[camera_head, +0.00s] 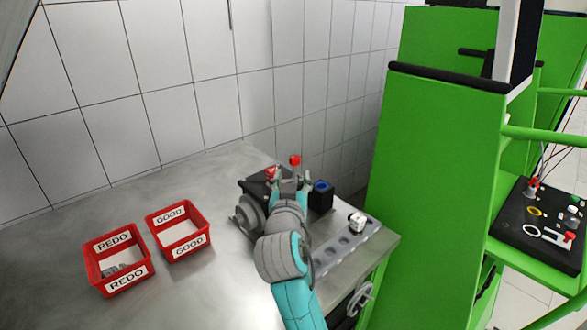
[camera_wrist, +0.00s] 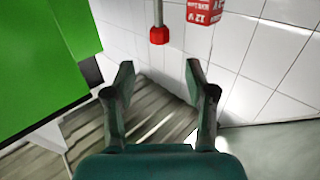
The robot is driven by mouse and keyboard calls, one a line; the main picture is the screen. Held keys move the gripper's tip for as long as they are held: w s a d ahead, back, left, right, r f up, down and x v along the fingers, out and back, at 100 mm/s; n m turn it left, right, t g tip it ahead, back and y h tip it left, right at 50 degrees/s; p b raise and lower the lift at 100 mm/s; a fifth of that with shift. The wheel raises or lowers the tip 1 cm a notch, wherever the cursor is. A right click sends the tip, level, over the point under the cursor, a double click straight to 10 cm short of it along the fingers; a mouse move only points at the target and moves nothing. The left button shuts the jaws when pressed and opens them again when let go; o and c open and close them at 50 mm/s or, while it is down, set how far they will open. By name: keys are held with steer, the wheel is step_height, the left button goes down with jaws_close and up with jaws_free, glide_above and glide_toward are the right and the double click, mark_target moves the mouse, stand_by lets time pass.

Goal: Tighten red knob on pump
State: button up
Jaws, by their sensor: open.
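The red knob (camera_head: 294,160) sits on a post above the pump testbench, just beyond my gripper (camera_head: 291,179). In the wrist view the red knob (camera_wrist: 159,36) is at the end of a thin grey stem that comes in from the top edge. My gripper (camera_wrist: 159,75) is open and empty there, its two fingers spread apart. The knob lies beyond the gap between the fingertips and appears apart from both. The grey, rounded pump part (camera_head: 249,214) shows left of my arm. My arm hides much of the pump.
A red "12 V" block (camera_wrist: 206,12) is close right of the knob. A black box with a blue ring (camera_head: 321,194) stands right of my gripper. A holed rail (camera_head: 335,254) carries a white part (camera_head: 357,222). REDO (camera_head: 119,260) and GOOD (camera_head: 179,229) bins stand left; a green frame (camera_head: 430,170) stands right.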

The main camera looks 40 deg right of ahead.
steer(key=shift+v, duration=1.05)
